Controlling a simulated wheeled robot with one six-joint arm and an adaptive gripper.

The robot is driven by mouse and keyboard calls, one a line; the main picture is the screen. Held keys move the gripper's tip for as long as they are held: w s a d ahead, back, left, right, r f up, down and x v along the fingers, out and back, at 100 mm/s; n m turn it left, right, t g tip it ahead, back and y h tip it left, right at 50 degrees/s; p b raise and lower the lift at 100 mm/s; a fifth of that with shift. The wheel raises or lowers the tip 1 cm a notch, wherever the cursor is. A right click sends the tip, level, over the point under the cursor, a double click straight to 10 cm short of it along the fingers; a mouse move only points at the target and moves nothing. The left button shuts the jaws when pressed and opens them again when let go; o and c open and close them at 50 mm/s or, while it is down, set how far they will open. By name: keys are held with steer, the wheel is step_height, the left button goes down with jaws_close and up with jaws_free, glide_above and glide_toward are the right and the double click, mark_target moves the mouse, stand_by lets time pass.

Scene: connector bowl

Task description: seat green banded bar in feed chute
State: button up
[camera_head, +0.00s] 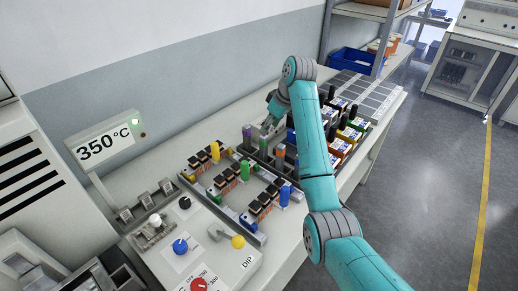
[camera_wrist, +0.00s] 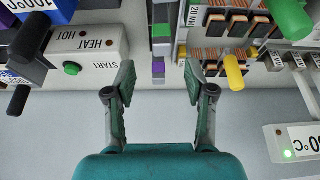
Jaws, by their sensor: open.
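My gripper (camera_head: 268,126) is open above the back of the bench. The wrist view shows its two fingers spread (camera_wrist: 159,82), with a purple-banded grey bar (camera_wrist: 158,68) visible between them. I see nothing held. In the head view this purple bar (camera_head: 247,132) stands in a row with a small dark bar with a green band (camera_head: 263,143) and an orange-topped one (camera_head: 280,151). The green band is small, and I cannot make out its details. I cannot tell for certain which slot is the feed chute.
Yellow (camera_head: 215,152), green (camera_head: 244,170) and blue (camera_head: 284,195) cylinders stand among connector rows in front. A 350 °C display (camera_head: 102,145) stands left. Dark-handled colored boxes (camera_head: 342,146) are right of my arm.

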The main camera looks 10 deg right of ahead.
mark_target(261, 141)
steer(key=x, duration=0.9)
steer(key=shift+a+f, duration=0.1)
steer(key=shift+c, duration=0.2)
jaws_close()
